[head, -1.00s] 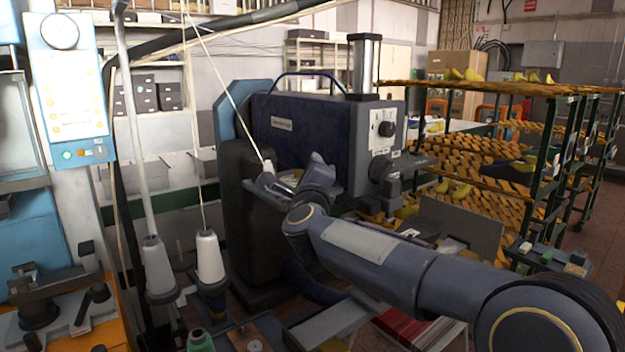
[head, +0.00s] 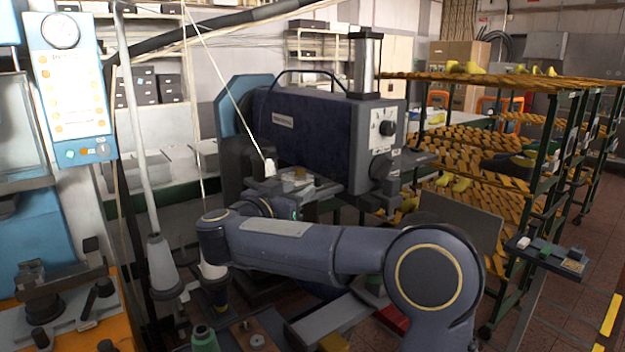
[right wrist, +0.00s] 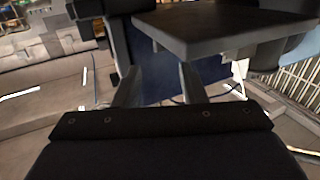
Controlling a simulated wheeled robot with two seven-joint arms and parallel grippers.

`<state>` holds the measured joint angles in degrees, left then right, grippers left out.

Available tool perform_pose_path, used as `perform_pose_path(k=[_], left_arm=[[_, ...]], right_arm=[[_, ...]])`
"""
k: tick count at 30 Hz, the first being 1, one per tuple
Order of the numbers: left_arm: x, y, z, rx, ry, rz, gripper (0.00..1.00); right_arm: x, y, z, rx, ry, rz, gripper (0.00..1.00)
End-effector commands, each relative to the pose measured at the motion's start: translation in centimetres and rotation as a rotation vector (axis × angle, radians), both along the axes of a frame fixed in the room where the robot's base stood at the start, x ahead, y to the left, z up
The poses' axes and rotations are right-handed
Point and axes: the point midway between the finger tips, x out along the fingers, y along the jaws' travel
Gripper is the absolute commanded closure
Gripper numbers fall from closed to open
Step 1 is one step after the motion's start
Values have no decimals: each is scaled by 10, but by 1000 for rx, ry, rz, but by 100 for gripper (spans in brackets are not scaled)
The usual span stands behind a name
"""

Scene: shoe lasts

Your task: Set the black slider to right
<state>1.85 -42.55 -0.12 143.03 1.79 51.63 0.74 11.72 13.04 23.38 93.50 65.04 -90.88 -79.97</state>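The machine (head: 312,135) is a dark blue box with a top handle, a dial (head: 387,128) and a dark knob (head: 381,167) on its right face. I cannot pick out the black slider for certain in either view. My right gripper (head: 275,208) is below the machine's grey work plate (head: 320,188), mostly hidden behind my own forearm. In the right wrist view my right gripper (right wrist: 158,80) has its two fingers apart with nothing between them. A dark plate (right wrist: 225,28) is close beyond the fingertips, with a blue surface (right wrist: 160,90) behind. My left gripper is not in view.
Thread cones (head: 160,262) on poles stand left of my right arm. A small control panel (head: 545,256) is at the right by the shoe racks (head: 500,150). An orange-topped bench (head: 75,325) with black levers is at lower left. Floor is open at far right.

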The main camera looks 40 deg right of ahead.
Motion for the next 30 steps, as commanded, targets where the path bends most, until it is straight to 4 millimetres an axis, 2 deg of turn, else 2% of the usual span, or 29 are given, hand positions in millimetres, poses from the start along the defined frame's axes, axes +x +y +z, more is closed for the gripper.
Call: perform_pose_path(k=[6, 12, 23, 25, 30], left_arm=[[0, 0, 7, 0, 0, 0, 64], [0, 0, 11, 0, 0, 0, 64], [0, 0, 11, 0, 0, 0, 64], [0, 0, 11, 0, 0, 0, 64], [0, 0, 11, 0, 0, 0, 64]], right_arm=[[9, -35, 1, 1, -2, -5, 62], [17, -60, 1, 1, -3, -2, 62], [19, -68, 0, -1, -5, 1, 62], [19, -68, 0, -1, -5, 1, 67], [19, -67, 0, -1, -4, 1, 90]])
